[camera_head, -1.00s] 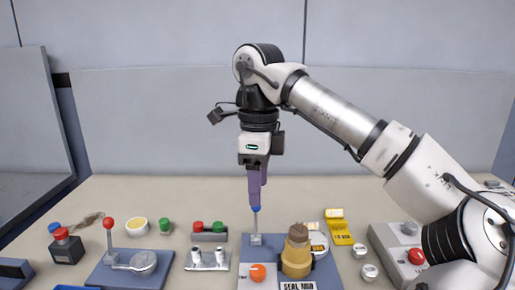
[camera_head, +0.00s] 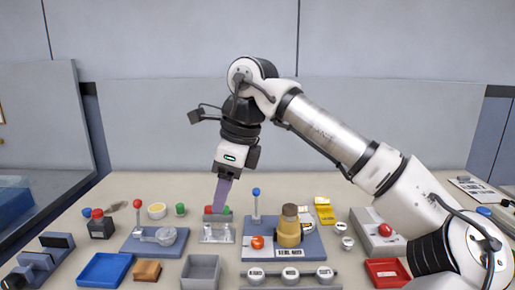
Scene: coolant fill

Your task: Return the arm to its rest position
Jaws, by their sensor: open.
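My gripper (camera_head: 217,208) hangs from the white and black arm, its purple fingers pointing down and slightly left. It is open and holds nothing that I can see. The fingertips overlap the red and green button box (camera_head: 226,212) in the picture; I cannot tell how far above it they are. A blue-tipped lever (camera_head: 256,193) stands upright to the right of the gripper, apart from it, on a blue-grey base (camera_head: 310,240) that also bears a yellow and brown capped container (camera_head: 289,230) and an orange knob (camera_head: 257,242).
A red-tipped lever device (camera_head: 157,239) stands at left. In front are a blue tray (camera_head: 103,270), a brown block (camera_head: 147,271), a grey bin (camera_head: 201,270) and a red tray (camera_head: 387,272). A box with a red button (camera_head: 379,235) is at right. A pale wall stands behind.

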